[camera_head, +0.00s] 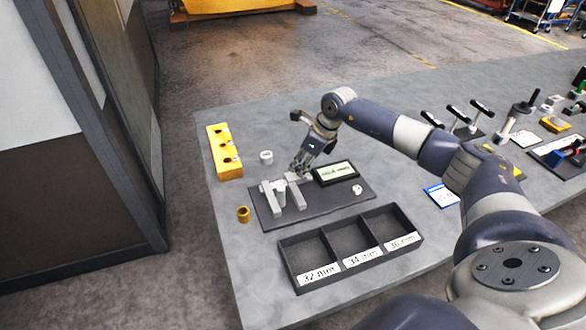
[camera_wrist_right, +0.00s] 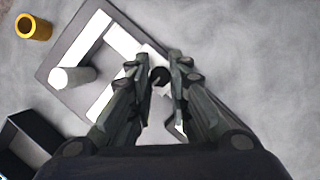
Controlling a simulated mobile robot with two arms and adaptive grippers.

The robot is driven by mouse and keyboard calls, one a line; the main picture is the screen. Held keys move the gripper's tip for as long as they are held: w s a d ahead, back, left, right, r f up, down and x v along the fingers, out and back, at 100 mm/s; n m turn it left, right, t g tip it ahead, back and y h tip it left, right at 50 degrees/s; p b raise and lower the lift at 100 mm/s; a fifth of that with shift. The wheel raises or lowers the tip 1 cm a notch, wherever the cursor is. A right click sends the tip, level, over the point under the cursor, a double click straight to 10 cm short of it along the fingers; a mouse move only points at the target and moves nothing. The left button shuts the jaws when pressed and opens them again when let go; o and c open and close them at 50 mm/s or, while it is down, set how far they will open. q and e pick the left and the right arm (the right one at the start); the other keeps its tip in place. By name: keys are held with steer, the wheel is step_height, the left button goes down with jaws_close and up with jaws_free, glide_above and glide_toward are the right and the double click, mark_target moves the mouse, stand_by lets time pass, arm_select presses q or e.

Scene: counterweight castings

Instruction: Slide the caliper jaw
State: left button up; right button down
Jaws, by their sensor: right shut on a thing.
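The caliper is light grey and lies on a dark base plate (camera_head: 330,207). Its two jaws, the left jaw (camera_head: 267,200) and the right jaw (camera_head: 299,195), point toward the tray. A pale grey cylinder (camera_head: 281,192) stands between them; it also shows in the wrist view (camera_wrist_right: 72,77). My right gripper (camera_head: 302,170) reaches down at the caliper's bar and is shut on the sliding caliper jaw. In the wrist view its fingers (camera_wrist_right: 158,76) are around a small dark part, partly hidden by them. A display (camera_head: 335,173) with a pale green screen is beside the gripper. My left gripper is not in view.
A dark tray (camera_head: 283,264) with three labelled, empty compartments lies in front. A gold ring (camera_head: 243,214), a white ring (camera_head: 266,157) and a yellow block with holes (camera_head: 225,152) are at the left. A small white piece (camera_head: 357,189) lies on the plate's right part.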

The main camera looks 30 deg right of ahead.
steer(key=shift+s+d, duration=0.15)
steer(key=shift+d, duration=0.3)
steer(key=c, duration=1.5)
jaws_free()
steer(key=shift+a, duration=0.15)
steer(key=shift+r, duration=0.15)
steer(key=v, duration=1.1)
steer(key=shift+s+r, duration=0.1)
steer(key=shift+r, duration=0.25)
